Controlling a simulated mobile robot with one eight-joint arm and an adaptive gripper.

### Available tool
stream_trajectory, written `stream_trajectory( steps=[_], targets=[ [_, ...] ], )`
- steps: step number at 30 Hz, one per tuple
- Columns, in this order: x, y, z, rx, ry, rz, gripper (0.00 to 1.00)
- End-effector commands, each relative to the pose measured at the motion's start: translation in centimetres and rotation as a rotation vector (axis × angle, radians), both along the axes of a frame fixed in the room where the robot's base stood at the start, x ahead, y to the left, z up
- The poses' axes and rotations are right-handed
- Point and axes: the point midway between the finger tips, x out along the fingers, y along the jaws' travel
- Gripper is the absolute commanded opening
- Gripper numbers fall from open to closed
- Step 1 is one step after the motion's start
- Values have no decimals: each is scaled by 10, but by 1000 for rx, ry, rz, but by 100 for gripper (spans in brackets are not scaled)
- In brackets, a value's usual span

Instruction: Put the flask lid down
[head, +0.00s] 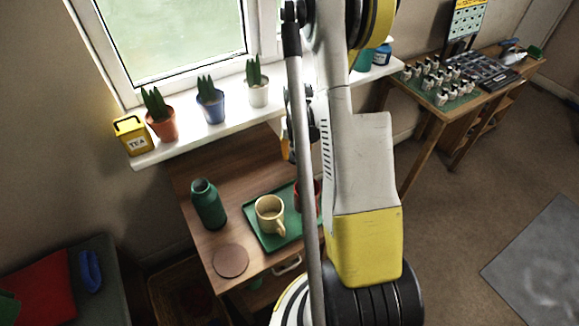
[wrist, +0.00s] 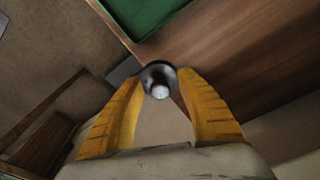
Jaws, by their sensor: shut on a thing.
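The flask lid (wrist: 158,80) shows in the wrist view as a small dark round piece with a bright, shiny middle. My gripper (wrist: 160,88) has its two yellow fingers shut on it, one on each side. The lid is over or near the brown wooden table top (wrist: 235,50); its height above it is hard to tell. In the head view my arm hides the lid and most of the gripper. The green flask (head: 208,207) stands upright at the left of the table, its top dark.
A green tray (head: 262,240) holds a cream mug (head: 269,214) and a red mug (head: 304,196), partly hidden by my arm. A round brown coaster (head: 230,261) lies near the front edge. Potted plants line the windowsill (head: 187,141). The table's back left is bare.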

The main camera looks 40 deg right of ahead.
Motion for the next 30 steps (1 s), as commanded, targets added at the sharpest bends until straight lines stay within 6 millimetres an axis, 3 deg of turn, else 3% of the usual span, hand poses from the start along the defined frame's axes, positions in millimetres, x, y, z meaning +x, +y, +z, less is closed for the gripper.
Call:
stream_trajectory(
  steps=[5, 8, 15, 27, 28, 30],
  targets=[
    [21, 6, -14, 0, 0, 0, 23],
    [23, 7, -18, 0, 0, -1, 23],
    [22, 7, -54, 0, 0, -1, 23],
    [22, 7, -57, 0, 0, 0, 23],
    [22, 7, -57, 0, 0, 0, 49],
    [22, 7, -57, 0, 0, 0, 63]
  ],
)
